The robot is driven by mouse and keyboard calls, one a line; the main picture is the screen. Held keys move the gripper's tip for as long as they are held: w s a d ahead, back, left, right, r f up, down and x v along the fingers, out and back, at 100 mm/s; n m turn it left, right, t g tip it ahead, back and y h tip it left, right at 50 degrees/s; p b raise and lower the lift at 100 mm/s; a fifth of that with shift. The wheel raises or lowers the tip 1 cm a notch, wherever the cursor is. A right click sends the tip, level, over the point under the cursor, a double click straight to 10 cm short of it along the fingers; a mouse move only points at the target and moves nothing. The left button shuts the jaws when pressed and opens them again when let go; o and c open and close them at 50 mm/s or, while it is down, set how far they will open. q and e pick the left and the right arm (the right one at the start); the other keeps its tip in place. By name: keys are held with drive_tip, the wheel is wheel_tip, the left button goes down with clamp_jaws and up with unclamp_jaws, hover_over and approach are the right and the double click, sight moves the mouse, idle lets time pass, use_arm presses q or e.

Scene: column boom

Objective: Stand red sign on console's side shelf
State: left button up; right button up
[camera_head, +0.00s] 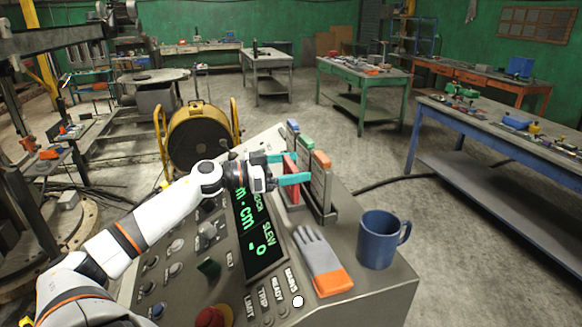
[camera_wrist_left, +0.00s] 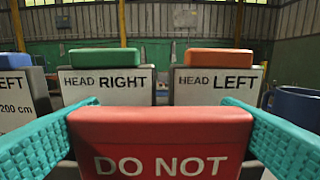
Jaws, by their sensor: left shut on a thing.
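The red sign (camera_head: 291,187) is upright between the teal fingers of my left gripper (camera_head: 300,168), at the right side of the console (camera_head: 375,292). In the left wrist view the red sign (camera_wrist_left: 160,122) fills the front, reads "DO NOT", and has a teal finger at each side. Its lower part is cut off there. Just beyond it stand the orange-topped HEAD LEFT sign (camera_wrist_left: 218,85), the green-topped HEAD RIGHT sign (camera_wrist_left: 106,84) and a blue-topped sign (camera_wrist_left: 18,92). I cannot tell whether the red sign's bottom touches the shelf. My right gripper is not in view.
A grey and orange glove (camera_head: 322,262) lies on the console, with a blue mug (camera_head: 378,240) to its right. The green-lit display (camera_head: 258,235) and several knobs are left of the signs. A blue workbench (camera_head: 500,135) stands farther right, across open floor.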

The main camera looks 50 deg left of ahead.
use_arm(q)
drive_tip(key=o, duration=1.1)
drive_tip(key=shift+f, duration=0.1)
